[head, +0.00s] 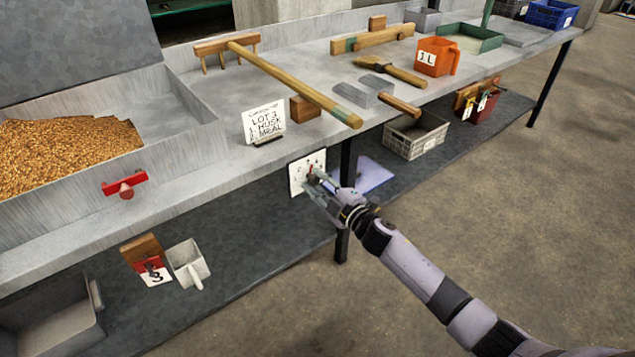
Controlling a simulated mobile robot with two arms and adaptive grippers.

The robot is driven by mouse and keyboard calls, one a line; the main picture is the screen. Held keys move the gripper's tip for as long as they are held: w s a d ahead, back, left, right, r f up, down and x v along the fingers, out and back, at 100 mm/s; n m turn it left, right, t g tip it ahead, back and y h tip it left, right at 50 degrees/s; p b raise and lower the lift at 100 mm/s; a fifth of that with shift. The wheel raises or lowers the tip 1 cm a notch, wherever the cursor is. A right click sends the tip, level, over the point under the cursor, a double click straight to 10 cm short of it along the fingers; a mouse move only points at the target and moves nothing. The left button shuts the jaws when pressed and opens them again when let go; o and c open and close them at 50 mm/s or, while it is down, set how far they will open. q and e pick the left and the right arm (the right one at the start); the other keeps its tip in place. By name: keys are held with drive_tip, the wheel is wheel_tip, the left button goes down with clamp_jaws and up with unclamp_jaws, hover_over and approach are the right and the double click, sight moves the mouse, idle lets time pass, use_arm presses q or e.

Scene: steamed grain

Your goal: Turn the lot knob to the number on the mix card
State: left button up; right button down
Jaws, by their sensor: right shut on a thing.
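The mix card (264,122) stands in a small dark holder on the bench. It has a "LOT" line whose number looks like a 3, with "1. HUSK" and "2. MEAL" below. The white lot knob plate (296,177) is on the bench's front, below and right of the card. Small marks ring the knob and a red pointer mark shows near the middle; its exact setting is too small to read. My right gripper (318,182) is at the plate, shut on the knob, and hides part of it. My left gripper is out of view.
A grain-filled trough (190,110) with a red handle (125,185) is at left. A grey crate (415,135), blue-white board (365,175) and white scoop (188,262) are on the lower shelf.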

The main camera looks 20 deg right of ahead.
drive_tip(key=shift+n, duration=1.6)
drive_tip(key=c, duration=1.3)
unclamp_jaws()
drive_tip(key=v, duration=1.2)
